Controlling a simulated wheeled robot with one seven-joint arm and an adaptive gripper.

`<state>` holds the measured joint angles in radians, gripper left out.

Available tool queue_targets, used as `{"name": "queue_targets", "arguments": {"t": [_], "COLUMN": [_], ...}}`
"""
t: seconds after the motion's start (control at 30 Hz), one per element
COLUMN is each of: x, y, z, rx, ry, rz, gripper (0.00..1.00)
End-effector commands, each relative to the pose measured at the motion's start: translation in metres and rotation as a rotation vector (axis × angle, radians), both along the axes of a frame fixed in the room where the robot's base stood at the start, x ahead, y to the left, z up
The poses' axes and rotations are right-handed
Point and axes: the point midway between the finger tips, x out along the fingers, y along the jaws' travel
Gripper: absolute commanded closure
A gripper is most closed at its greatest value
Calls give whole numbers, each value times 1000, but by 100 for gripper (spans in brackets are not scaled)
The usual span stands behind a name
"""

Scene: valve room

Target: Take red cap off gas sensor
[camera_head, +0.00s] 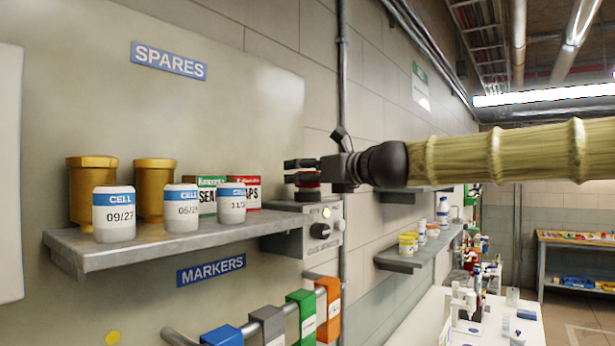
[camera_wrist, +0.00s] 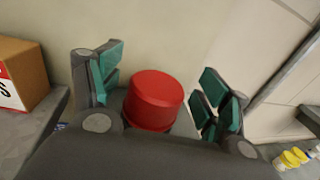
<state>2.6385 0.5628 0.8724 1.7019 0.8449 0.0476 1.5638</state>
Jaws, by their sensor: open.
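The red cap (camera_wrist: 155,98) sits between the two green-padded fingers of my gripper (camera_wrist: 157,88) in the wrist view, with a gap on either side. In the head view my gripper (camera_head: 303,178) is at the right end of the spares shelf, its fingers level with or just above the red cap (camera_head: 307,196), which is partly hidden. The grey gas sensor (camera_head: 325,228) hangs on the wall below, with a black knob on its front. The cap is on its top. My gripper is open and holds nothing.
The spares shelf (camera_head: 165,248) holds several white cell jars, two brass fittings, and a green and a red box close to my gripper's left. Coloured markers (camera_head: 302,315) hang below. Another shelf (camera_head: 408,262) with small pots is behind at right.

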Motion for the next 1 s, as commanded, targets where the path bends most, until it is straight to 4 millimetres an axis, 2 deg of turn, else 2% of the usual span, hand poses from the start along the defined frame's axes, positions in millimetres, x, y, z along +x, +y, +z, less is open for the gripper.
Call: {"name": "queue_targets", "arguments": {"t": [0.2,0.4,0.8,1.0], "x": [0,0,0,0], "y": [0,0,0,1], "z": [0,0,0,9], "rx": [0,0,-1,-1], "ry": [0,0,1,0], "rz": [0,0,0,1], "gripper": [25,60,60,60]}}
